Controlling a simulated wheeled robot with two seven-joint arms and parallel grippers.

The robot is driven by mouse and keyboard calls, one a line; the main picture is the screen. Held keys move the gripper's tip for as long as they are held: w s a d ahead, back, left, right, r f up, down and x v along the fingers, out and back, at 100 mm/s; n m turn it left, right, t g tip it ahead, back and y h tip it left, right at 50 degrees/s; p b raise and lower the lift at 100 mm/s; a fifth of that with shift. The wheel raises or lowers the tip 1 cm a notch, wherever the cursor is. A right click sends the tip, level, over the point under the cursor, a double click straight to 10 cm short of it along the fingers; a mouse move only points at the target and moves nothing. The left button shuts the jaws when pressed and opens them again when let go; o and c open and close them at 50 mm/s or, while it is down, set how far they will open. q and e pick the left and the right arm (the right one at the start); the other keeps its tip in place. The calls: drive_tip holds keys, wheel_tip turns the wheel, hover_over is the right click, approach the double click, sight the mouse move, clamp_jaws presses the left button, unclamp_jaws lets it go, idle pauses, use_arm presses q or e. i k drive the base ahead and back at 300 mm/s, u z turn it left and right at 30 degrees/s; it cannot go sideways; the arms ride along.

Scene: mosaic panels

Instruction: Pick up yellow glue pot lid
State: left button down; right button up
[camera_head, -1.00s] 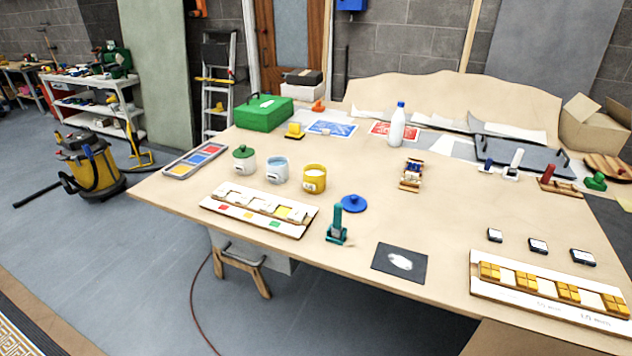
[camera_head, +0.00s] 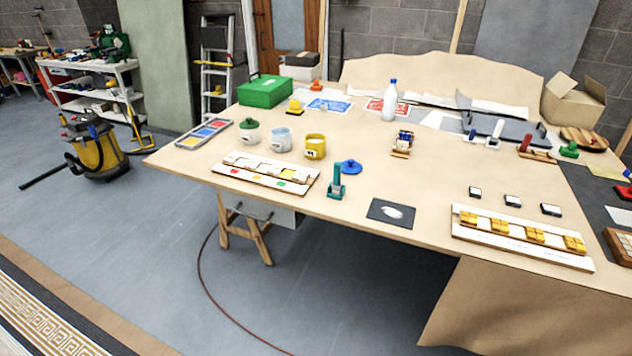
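A small yellow piece (camera_head: 295,107) with a raised top lies on the table beside the green box; it may be the yellow lid, but it is too small to be sure. The yellow glue pot (camera_head: 315,147) stands upright on the table, with no lid on it. A white pot with a green lid (camera_head: 250,131) and a pale blue pot (camera_head: 280,138) stand to its left. A blue lid (camera_head: 350,166) lies on the table to the right of the yellow pot. Neither of my grippers is in view.
The table (camera_head: 400,185) has a green box (camera_head: 265,91), a white bottle (camera_head: 389,100), a teal tool (camera_head: 337,182) and a mosaic panel (camera_head: 262,180) near its front edge. A longer panel (camera_head: 522,236) lies at right. Open floor (camera_head: 150,230) lies in front and to the left.

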sight(350, 167)
drive_tip(key=u, duration=0.35)
drive_tip(key=k, duration=0.75)
drive_tip(key=u, duration=1.1)
drive_tip(key=i, duration=2.1)
drive_tip(key=z, duration=1.2)
drive_tip(key=i, duration=0.8)
drive_tip(key=z, duration=0.9)
